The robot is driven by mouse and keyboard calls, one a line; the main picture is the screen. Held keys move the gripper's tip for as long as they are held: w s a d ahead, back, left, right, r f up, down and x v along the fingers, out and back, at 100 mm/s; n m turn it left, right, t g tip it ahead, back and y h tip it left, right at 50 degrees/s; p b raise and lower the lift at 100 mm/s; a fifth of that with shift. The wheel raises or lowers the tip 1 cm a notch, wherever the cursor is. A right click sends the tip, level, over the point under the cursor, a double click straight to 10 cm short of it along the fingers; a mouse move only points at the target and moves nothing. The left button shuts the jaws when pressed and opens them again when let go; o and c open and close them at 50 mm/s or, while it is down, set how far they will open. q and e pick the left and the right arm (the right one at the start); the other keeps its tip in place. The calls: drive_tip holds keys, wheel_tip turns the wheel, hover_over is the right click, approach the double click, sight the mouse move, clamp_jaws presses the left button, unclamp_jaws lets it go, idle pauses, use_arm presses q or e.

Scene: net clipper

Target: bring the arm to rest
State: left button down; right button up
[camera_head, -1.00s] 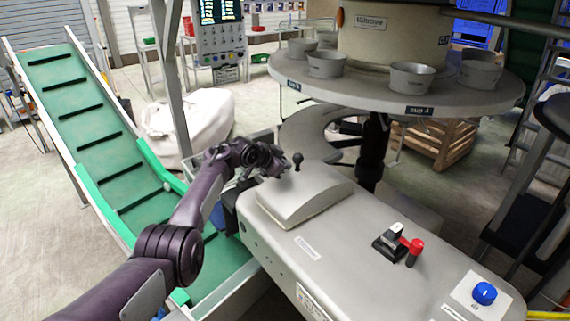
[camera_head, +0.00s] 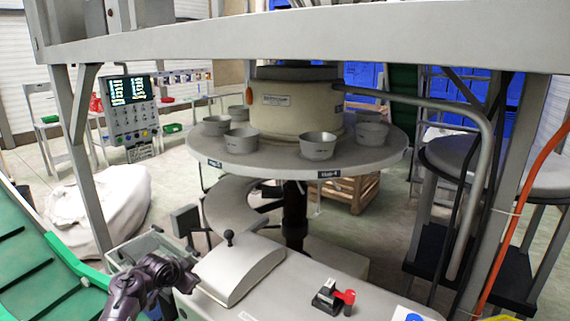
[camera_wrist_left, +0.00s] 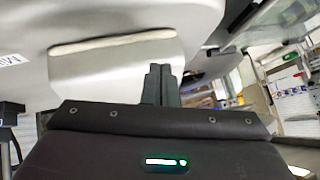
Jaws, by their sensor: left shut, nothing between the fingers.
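My left arm comes in at the bottom left of the head view. Its dark gripper (camera_head: 188,277) is beside the left end of the grey machine housing (camera_head: 240,268), below and left of the black ball-topped lever (camera_head: 229,239). In the left wrist view the two fingers (camera_wrist_left: 160,84) stand together, shut, with nothing between them. Behind them is a pale grey housing with a raised lip (camera_wrist_left: 112,65). In the head view it looks apart from the lever, but I cannot tell whether it touches the housing. My right gripper is not in view.
A round table (camera_head: 300,165) with several grey cups stands behind the housing. A green conveyor (camera_head: 30,262) is at left. A control panel (camera_head: 129,112) hangs at the upper left. A grey beam (camera_head: 300,40) crosses the top.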

use_arm(q)
drive_tip(key=s+d+f+n+g+y, duration=0.1)
drive_tip(key=s+f, duration=0.2)
drive_tip(key=s, duration=0.3)
drive_tip(key=s+d+f+y, duration=0.1)
drive_tip(key=s+f, duration=0.2)
drive_tip(key=s, duration=0.4)
drive_tip(key=s+d+r+n+g, duration=0.1)
drive_tip(key=s+d+r, duration=0.1)
drive_tip(key=s, duration=0.8)
drive_tip(key=s+d+r+n+g, duration=0.2)
drive_tip(key=s+d, duration=0.1)
drive_tip(key=s, duration=0.7)
drive_tip(key=s+d+r+n+g, duration=0.1)
drive_tip(key=s+d+r, duration=0.1)
drive_tip(key=s, duration=0.8)
wheel_tip(320, 180, down, 35)
drive_tip(key=s+g+b, duration=0.1)
drive_tip(key=s+b, duration=0.2)
drive_tip(key=s+a+f+g+b, duration=0.1)
drive_tip(key=s+a+f+b, duration=0.1)
drive_tip(key=s+f, duration=1.6)
drive_tip(key=shift+s+a+f, duration=0.25)
drive_tip(key=shift+a+f, duration=0.1)
drive_tip(key=shift+a, duration=0.3)
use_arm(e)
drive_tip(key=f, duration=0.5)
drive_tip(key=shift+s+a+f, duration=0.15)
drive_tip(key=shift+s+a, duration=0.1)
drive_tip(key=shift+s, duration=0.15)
